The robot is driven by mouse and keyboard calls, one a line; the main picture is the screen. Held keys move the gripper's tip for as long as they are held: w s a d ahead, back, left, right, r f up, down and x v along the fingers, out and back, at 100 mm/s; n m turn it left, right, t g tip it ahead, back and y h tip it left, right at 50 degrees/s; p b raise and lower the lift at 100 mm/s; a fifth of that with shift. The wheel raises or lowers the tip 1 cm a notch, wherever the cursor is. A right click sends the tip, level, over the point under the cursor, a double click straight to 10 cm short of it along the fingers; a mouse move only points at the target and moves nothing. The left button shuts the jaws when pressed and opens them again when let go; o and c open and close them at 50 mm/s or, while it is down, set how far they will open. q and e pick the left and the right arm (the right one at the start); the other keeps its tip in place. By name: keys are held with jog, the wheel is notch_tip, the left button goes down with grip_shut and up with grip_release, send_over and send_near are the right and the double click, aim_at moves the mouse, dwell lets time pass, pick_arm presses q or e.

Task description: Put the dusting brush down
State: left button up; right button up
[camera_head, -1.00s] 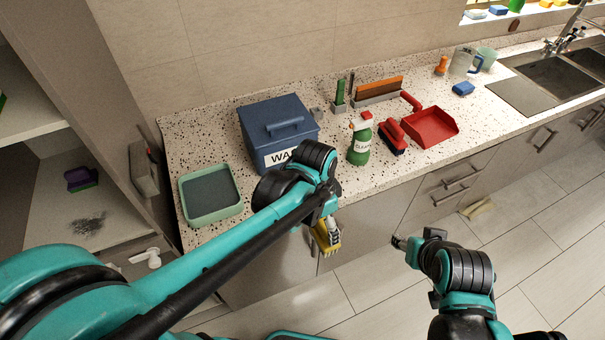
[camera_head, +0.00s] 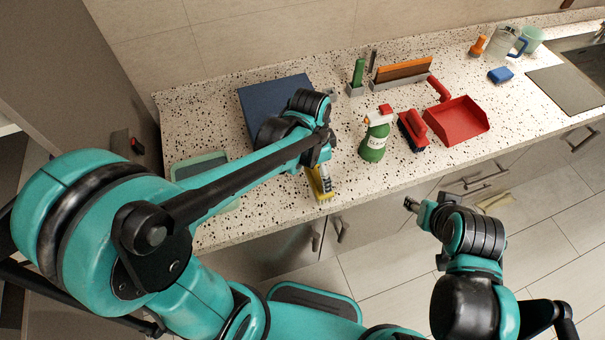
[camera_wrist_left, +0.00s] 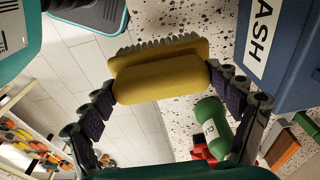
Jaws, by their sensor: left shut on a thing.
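The dusting brush, with a yellow body and grey bristles, shows in the left wrist view (camera_wrist_left: 160,80) and in the head view (camera_head: 318,183). My left gripper (camera_head: 322,166) is shut on it, with a finger at each end of the yellow body. In the head view the brush overlaps the front part of the speckled counter (camera_head: 250,225), in front of the blue box. I cannot tell whether it touches the counter. My right gripper (camera_head: 411,204) is in front of the counter, away from the brush; its fingers are too small to read.
The blue box (camera_head: 258,97) and a green tray (camera_head: 188,168) are partly hidden by my left arm. A green spray bottle (camera_head: 375,140), red brush (camera_head: 412,130) and red dustpan (camera_head: 460,120) stand to the right. Bare counter lies between the box and bottle.

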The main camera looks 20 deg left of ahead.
pick_arm(q)
jog(key=w+a+f, duration=0.1)
jog(key=f, duration=0.1)
jog(key=w+a+f+b, duration=0.1)
jog(key=a+f, duration=0.1)
jog(key=a+f+b, duration=0.1)
jog(key=a+f, duration=0.1)
jog(key=f, duration=0.1)
jog(key=shift+w+a+f, duration=0.1)
jog(key=shift+w+a, duration=0.1)
jog(key=shift+w, duration=0.2)
jog(key=shift+f, duration=0.2)
jog(key=shift+f+b, duration=0.2)
jog(key=shift+b, duration=0.1)
jog(key=o, duration=1.2)
jog(key=shift+c, duration=0.2)
jog(key=shift+r, duration=0.1)
